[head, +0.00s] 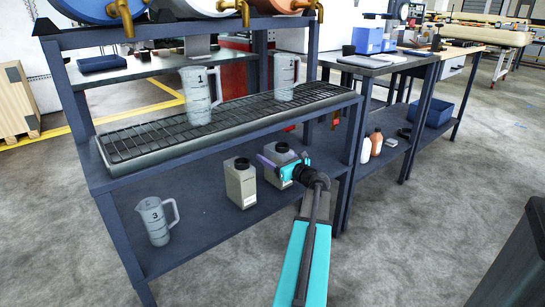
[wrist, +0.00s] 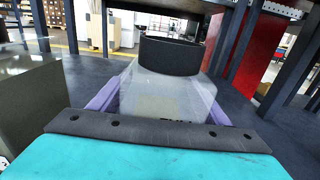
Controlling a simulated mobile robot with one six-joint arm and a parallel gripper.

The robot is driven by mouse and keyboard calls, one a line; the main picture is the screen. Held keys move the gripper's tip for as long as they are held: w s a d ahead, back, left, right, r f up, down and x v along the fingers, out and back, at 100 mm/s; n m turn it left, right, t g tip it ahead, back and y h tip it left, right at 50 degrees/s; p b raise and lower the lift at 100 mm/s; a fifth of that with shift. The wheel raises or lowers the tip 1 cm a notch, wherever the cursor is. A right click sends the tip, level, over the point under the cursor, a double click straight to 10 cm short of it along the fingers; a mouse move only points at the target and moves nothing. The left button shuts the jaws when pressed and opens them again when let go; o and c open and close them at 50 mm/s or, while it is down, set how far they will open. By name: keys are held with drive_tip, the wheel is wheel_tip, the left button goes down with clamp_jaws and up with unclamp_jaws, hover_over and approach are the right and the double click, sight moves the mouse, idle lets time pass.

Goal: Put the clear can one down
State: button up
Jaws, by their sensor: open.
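The clear can (head: 281,174), pale with a black cap, stands upright on the lower shelf of the rack. In the wrist view the clear can (wrist: 165,95) looks see-through and fills the middle, its base hidden by my gripper. My gripper (head: 282,161) is open around it, with a purple finger on each side. The wrist view also shows my gripper (wrist: 168,98) with these fingers; I cannot tell whether they touch the can. A second, more opaque can (head: 240,182) stands just left of it, also in the wrist view (wrist: 35,110).
Jug 3 (head: 156,221) stands at the left of the lower shelf (head: 200,225). Jugs 1 (head: 199,100) and 2 (head: 284,78) stand on the grated top (head: 150,139). Rack posts and the upper deck bound the space above. Bottles (head: 376,142) stand under the bench at right.

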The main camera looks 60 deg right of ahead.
drive_tip(key=p+v, duration=0.3)
drive_tip(key=v, duration=0.9)
drive_tip(key=shift+s, duration=0.1)
idle(0.6)
